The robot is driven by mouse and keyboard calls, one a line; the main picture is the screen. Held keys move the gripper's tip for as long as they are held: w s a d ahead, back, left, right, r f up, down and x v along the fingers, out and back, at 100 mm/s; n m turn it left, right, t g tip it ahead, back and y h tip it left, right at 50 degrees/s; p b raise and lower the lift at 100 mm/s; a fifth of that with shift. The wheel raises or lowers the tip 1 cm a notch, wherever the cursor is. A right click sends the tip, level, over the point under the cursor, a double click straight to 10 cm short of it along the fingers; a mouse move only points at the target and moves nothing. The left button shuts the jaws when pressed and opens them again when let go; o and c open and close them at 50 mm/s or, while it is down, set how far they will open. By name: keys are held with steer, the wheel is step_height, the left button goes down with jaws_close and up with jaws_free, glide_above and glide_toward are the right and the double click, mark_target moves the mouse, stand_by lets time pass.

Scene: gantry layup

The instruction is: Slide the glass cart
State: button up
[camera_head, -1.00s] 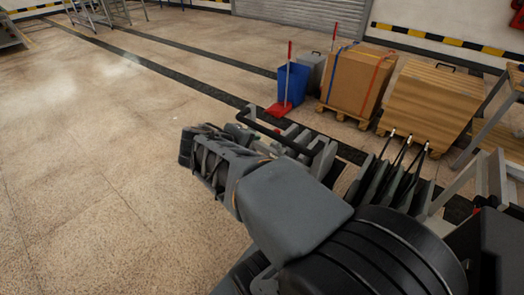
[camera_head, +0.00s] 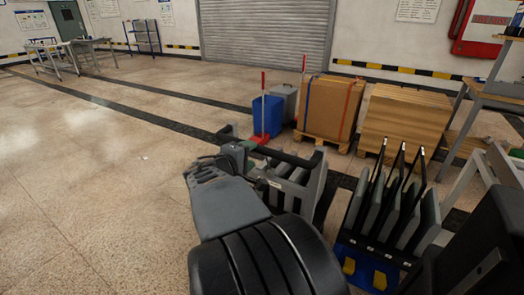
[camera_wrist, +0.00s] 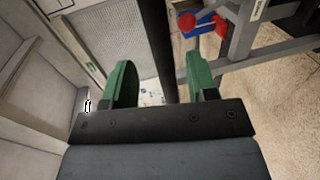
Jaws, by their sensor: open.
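The glass cart appears to be the low grey frame (camera_head: 292,188) in front of my arm in the head view, with a black handle bar (camera_head: 285,158) along its top. In the wrist view a black bar (camera_wrist: 153,38), likely that handle, runs down between the two green fingertips of my gripper (camera_wrist: 160,82). The fingers are apart, one on each side of the bar, with a gap to each. Whether they touch it lower down is hidden. In the head view my arm covers part of the cart's near side.
A rack of upright dark panels (camera_head: 385,215) stands right of the cart. The floor (camera_head: 100,190) to the left is clear.

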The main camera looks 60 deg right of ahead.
mark_target(257, 150)
steer(key=d, duration=0.2)
steer(key=d+f, duration=0.1)
steer(key=d, duration=0.2)
steer(key=d+b, duration=0.1)
steer(key=d, duration=0.1)
steer(key=shift+d+f, duration=0.2)
steer(key=shift+f, duration=0.05)
jaws_close()
stand_by(0.3)
